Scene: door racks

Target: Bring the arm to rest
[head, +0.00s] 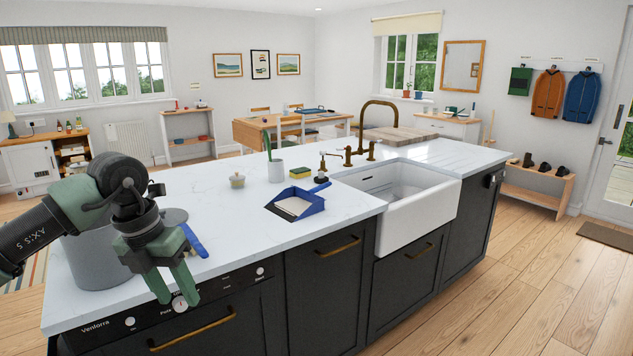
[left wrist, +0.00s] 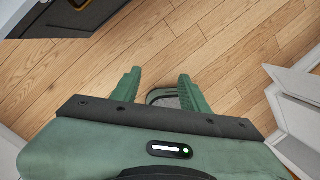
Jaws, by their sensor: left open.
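My left gripper (head: 174,284) hangs at the front left of the island in the head view, its fingers pointing down in front of the dark oven front. In the left wrist view its two green fingers (left wrist: 158,90) are apart with nothing between them, above the wooden floor. A grey rounded thing shows below and between the fingers there; I cannot tell what it is. My left arm (head: 50,225) comes in from the left edge, bent at the wrist. My right gripper is not in view.
The island's white worktop (head: 235,215) lies close behind the gripper. A grey pot (head: 95,262) stands beside my arm. A blue dustpan (head: 300,203), a sponge (head: 300,173) and a white sink (head: 420,215) are further right. The floor (head: 540,270) at right is clear.

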